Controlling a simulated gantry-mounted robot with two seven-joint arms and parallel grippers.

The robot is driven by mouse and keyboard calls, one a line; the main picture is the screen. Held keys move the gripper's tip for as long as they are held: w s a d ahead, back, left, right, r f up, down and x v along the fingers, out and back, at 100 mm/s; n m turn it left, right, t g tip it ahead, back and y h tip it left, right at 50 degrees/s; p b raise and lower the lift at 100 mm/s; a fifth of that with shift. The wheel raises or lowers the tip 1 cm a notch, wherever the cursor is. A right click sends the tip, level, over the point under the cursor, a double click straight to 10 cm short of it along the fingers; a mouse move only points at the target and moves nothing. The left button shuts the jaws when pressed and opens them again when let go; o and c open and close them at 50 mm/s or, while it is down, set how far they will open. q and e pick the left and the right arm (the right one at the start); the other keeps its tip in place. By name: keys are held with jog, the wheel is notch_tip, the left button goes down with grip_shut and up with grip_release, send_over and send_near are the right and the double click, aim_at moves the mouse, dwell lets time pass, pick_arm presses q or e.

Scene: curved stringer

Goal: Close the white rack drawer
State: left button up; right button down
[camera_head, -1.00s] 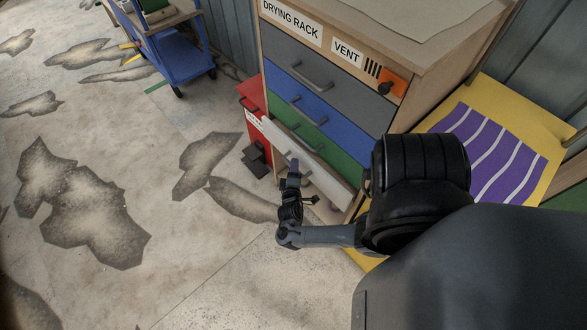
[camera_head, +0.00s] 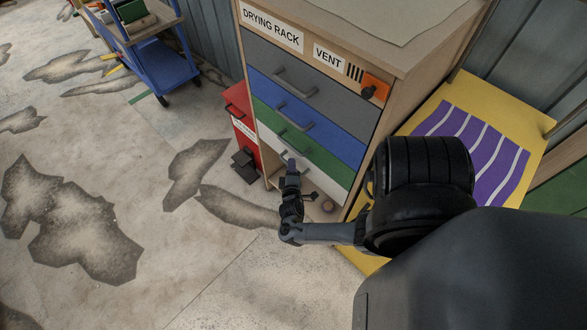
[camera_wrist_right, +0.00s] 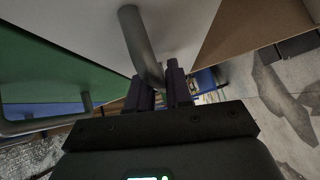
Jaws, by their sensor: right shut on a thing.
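The white drawer (camera_head: 325,174) is the lowest drawer of the drying rack, below the green drawer (camera_head: 322,155). Its front looks flush or nearly flush with the drawers above in the head view. In the right wrist view the white front (camera_wrist_right: 85,25) fills the upper part, with its grey bar handle (camera_wrist_right: 138,42) running down to my fingers. My right gripper (camera_head: 291,165) is at this handle, and in the wrist view its fingers (camera_wrist_right: 160,88) are shut on the handle's end. My left gripper is not in view.
The blue drawer (camera_head: 335,135) and grey drawer (camera_head: 330,95) above look closed. A red cabinet (camera_head: 240,120) stands left of the rack and a blue cart (camera_head: 160,65) farther back. A yellow table (camera_head: 535,115) is at the right. Stained floor to the left is open.

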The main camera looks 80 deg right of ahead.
jog(key=shift+s+f, duration=0.1)
jog(key=shift+s, duration=0.05)
jog(key=c, duration=1.5)
grip_release()
jog(key=o, duration=0.3)
jog(key=shift+d, duration=0.2)
jog(key=shift+o, duration=0.2)
jog(key=shift+a, duration=0.1)
jog(key=shift+s+a+r, duration=0.1)
jog(key=shift+a+r, duration=0.15)
jog(key=shift+a, duration=0.25)
jog(key=p+v, duration=0.2)
jog(key=v, duration=0.7)
jog(key=shift+a, duration=0.35)
